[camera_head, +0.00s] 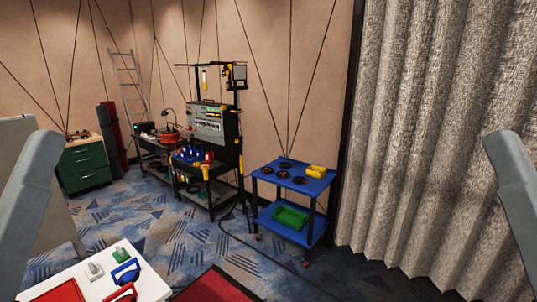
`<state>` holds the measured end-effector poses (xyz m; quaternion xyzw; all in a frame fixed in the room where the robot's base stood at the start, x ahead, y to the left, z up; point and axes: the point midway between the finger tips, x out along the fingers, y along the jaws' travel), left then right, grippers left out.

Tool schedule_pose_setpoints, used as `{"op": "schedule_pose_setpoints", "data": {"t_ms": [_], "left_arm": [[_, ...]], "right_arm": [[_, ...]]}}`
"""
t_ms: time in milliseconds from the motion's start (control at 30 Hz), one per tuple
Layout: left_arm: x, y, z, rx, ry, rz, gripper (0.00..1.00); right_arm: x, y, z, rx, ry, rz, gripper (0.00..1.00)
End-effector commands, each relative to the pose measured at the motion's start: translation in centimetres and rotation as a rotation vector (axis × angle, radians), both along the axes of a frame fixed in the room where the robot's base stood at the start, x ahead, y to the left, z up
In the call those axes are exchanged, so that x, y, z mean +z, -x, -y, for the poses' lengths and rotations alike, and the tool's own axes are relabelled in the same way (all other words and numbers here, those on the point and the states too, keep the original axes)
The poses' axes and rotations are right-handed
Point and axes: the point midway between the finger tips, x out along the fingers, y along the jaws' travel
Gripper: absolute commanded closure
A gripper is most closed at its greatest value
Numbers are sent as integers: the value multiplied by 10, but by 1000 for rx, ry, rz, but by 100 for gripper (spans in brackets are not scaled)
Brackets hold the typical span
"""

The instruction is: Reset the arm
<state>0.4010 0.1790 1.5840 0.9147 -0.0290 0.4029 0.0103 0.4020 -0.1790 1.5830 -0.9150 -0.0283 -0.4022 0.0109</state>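Only my two arms show in the head view. My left arm (28,210) comes in at the left edge as a grey link, and my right arm (518,195) comes in at the right edge. Both links run down out of the picture. Neither gripper is in view, so their fingers and anything in them are hidden.
A white table (75,287) with small red, blue and green items is at the lower left. A blue cart (320,186) stands in the middle, with a workbench (190,165) behind it. A grey curtain (430,130) fills the right. Carpet (160,225) between is mostly open.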

Motion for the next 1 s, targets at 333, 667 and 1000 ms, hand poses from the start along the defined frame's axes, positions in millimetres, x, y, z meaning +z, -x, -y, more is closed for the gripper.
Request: {"op": "schedule_pose_setpoints", "data": {"t_ms": [333,667,1000], "left_arm": [[193,-1,0,1,1,-2,28],[249,-1,-1,1,1,-3,28],[226,-1,-1,1,2,-3,28]], "right_arm": [[193,0,0,0,0,-1,50],[249,0,0,0,0,-2,50],[227,0,0,0,0,-2,50]]}}
